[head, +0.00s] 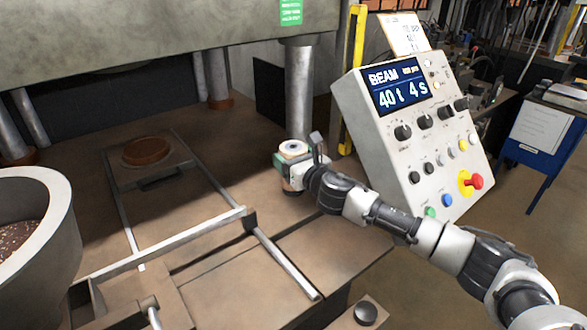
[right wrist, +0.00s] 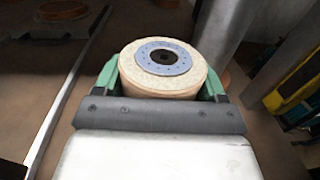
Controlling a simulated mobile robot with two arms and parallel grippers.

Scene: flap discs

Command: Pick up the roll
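The roll (right wrist: 162,68) is a cream cylinder with a blue ring label and a dark centre hole on its upper end. In the head view the roll (head: 293,147) stands upright at the right part of the brown press bed (head: 215,205). My right gripper (head: 291,160) reaches in from the right and is around the roll. In the right wrist view the green fingers of my right gripper (right wrist: 163,85) lie against both sides of the roll, with no clear gap. I cannot tell whether its base touches the bed. My left gripper is not in view.
A control box (head: 410,130) with a lit display stands close behind my right arm. A steel column (head: 299,90) rises behind the roll. A metal rail frame (head: 180,240) lies on the bed at left, and a grey bowl (head: 62,235) stands at the left edge.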

